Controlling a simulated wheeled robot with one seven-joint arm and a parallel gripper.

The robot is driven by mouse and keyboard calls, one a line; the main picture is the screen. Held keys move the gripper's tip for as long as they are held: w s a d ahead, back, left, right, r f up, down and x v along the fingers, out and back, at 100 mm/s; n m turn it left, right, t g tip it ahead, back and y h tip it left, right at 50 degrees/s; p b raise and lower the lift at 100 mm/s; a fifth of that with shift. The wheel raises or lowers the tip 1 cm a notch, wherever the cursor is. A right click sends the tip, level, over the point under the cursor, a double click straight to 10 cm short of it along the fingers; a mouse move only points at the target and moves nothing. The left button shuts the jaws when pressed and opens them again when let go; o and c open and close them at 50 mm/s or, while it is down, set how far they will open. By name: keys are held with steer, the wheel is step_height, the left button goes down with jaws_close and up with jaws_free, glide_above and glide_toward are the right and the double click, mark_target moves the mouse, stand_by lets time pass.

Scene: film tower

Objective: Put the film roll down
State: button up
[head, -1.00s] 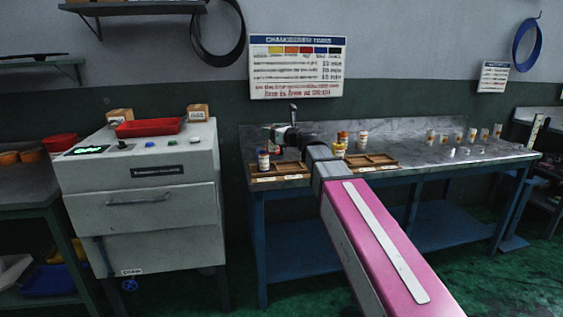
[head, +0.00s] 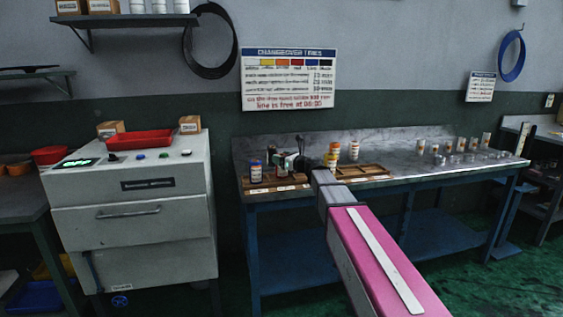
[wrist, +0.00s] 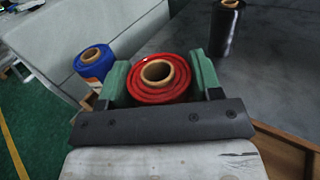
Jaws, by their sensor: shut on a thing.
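A red film roll (wrist: 160,80) with a brown cardboard core stands upright between the two green fingers of my gripper (wrist: 160,85) in the wrist view. The fingers press on its sides, and the gripper is shut on it. In the head view my gripper (head: 289,163) is low over the left part of the bench (head: 420,165), by the left wooden tray (head: 262,184). The held roll is mostly hidden there, and I cannot tell whether its base touches anything.
A blue roll (wrist: 94,60) stands just left of my gripper, also in the head view (head: 255,172). A black roll (wrist: 228,28) stands farther off. Several small cups (head: 460,145) stand at the bench's right.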

steer(key=shift+f, duration=0.6)
steer(key=o, duration=1)
steer(key=shift+f, duration=0.1)
steer(key=v, duration=1.2)
